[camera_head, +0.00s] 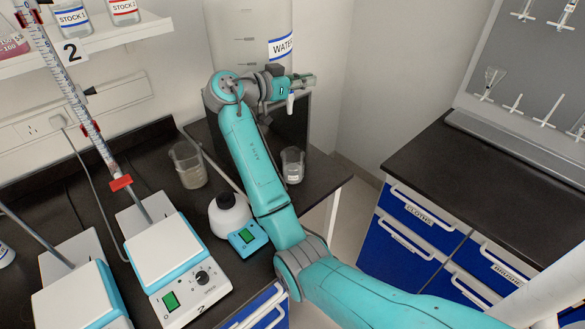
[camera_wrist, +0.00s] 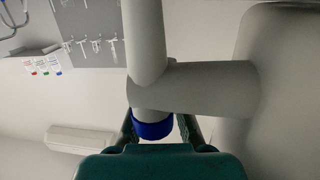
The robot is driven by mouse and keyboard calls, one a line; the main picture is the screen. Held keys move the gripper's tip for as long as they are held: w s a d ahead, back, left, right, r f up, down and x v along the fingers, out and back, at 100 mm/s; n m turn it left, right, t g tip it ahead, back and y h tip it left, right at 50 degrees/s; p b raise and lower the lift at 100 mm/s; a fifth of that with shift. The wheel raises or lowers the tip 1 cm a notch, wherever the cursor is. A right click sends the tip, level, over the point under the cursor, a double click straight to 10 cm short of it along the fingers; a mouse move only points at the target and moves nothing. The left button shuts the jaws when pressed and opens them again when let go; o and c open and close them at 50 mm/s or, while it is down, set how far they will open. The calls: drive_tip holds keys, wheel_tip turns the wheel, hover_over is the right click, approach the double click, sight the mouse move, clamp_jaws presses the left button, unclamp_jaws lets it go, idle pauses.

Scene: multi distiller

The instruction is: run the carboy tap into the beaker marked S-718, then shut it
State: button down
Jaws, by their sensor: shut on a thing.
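The carboy (camera_head: 240,22), labelled WATER, stands at the back behind my arm. Its white tap (camera_head: 291,104) points down. In the wrist view the grey-white tap body (camera_wrist: 195,88) fills the middle, with a blue collar (camera_wrist: 152,130) at its lower end. My gripper (camera_wrist: 157,128) is shut on the blue collar, one finger on each side. In the head view my gripper (camera_head: 300,81) is at the tap, partly hidden by my wrist. A small beaker (camera_head: 292,166) with a pale label stands below the tap; its marking is too small to read. No stream of water can be made out.
A larger beaker (camera_head: 188,166) stands left of my arm. A dark-topped white device (camera_head: 230,215), a stirrer plate (camera_head: 168,250) and a burette (camera_head: 75,95) are at the left. A drawer bench (camera_head: 480,190) with a clear top is at the right.

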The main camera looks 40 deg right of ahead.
drive_tip(key=shift+w+d+n+t, duration=0.1)
drive_tip(key=shift+w+n+t, duration=0.1)
drive_tip(key=shift+n+t, duration=0.6)
drive_tip(key=c, duration=1.2)
unclamp_jaws()
drive_tip(key=shift+s, duration=0.1)
drive_tip(key=a, duration=0.4)
drive_tip(key=a+r, duration=0.1)
drive_tip(key=a, duration=0.7)
drive_tip(key=shift+s+r, duration=0.2)
drive_tip(key=shift+r, duration=0.15)
